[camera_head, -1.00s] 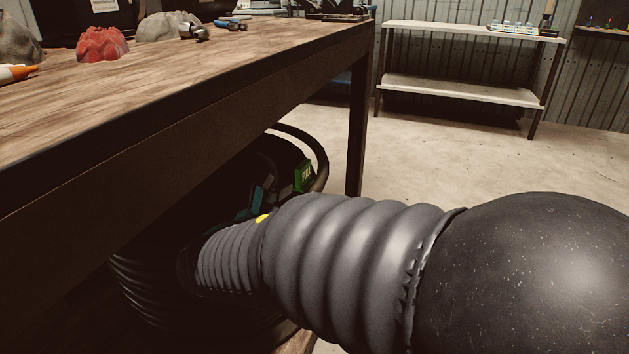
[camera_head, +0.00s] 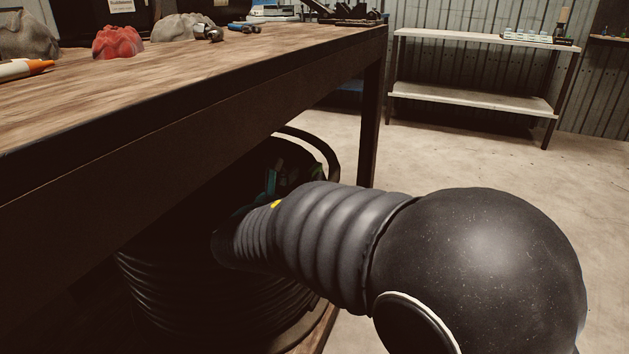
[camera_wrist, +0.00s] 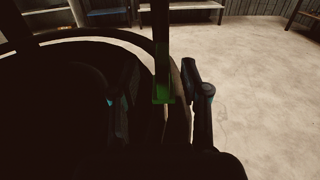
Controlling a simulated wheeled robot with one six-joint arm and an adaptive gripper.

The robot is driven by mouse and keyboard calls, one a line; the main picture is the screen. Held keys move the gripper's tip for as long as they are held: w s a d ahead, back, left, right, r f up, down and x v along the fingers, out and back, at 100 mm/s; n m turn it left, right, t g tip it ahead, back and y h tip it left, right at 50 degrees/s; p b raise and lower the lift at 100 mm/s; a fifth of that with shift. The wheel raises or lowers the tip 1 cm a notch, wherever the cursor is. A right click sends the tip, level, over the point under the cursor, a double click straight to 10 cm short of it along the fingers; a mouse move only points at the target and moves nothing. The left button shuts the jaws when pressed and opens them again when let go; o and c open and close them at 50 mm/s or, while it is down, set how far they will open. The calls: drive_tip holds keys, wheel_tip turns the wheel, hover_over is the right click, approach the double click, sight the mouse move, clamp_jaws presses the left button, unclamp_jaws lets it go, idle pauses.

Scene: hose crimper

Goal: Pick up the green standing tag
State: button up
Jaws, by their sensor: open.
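The green standing tag (camera_wrist: 162,88) shows in the middle of the wrist view, partly in shadow, inside the curved rim of a dark round container. My gripper (camera_wrist: 157,92) is open. One finger is clear to the right of the tag, and the other side is very dark, to its left. I cannot tell whether a finger touches the tag. I cannot make out the green tag clearly there; small teal pieces (camera_head: 271,182) show beyond my arm.
The workbench (camera_head: 190,105) overhangs the container, with its leg (camera_head: 371,125) close to the right. A red lump (camera_head: 118,42) and tools lie on top. A shelf rack (camera_head: 475,75) stands at the back. The concrete floor (camera_head: 455,150) to the right is clear.

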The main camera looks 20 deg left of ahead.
sight(308, 176)
drive_tip(key=w, duration=0.2)
drive_tip(key=w+d, duration=0.1)
drive_tip(key=w, duration=0.1)
drive_tip(key=shift+w+f, duration=0.15)
drive_tip(key=shift+w, duration=0.1)
clamp_jaws()
